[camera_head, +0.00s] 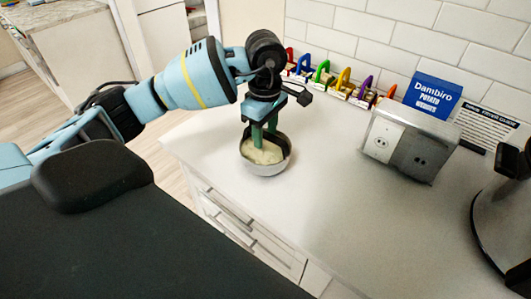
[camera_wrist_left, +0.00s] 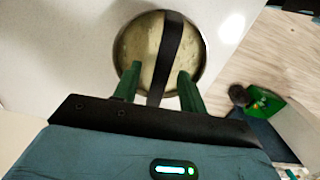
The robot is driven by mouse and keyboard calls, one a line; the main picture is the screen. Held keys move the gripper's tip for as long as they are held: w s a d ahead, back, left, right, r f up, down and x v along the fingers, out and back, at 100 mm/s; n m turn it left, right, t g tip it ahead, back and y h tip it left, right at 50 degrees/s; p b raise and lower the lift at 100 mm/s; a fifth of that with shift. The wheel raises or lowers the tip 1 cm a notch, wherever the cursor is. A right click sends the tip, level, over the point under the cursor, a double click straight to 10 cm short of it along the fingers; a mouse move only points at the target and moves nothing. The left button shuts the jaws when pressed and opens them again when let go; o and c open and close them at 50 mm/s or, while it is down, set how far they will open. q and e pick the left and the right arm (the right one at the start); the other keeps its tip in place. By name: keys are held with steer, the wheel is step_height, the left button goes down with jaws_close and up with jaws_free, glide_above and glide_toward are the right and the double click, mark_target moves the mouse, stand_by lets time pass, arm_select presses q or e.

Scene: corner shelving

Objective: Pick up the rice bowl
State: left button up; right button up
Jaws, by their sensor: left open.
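The rice bowl (camera_head: 266,170) is a round, silvery bowl with pale, creamy contents, standing near the left edge of the white counter in the head view. In the left wrist view the bowl (camera_wrist_left: 199,62) lies straight ahead, with a dark band crossing it. My left gripper (camera_head: 263,135) points down over the bowl, its green fingers apart. In the left wrist view the fingertips of my left gripper (camera_wrist_left: 158,80) overlap the bowl's near part, one on each side of the dark band. I cannot tell whether they touch it. My right gripper is not in view.
The counter (camera_head: 330,185) between is clear. A green object (camera_wrist_left: 262,103) lies beyond the counter edge.

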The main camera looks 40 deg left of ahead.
arm_select(q)
steer(key=shift+f, duration=0.15)
jaws_close()
stand_by(0.4)
stand_by(1.1)
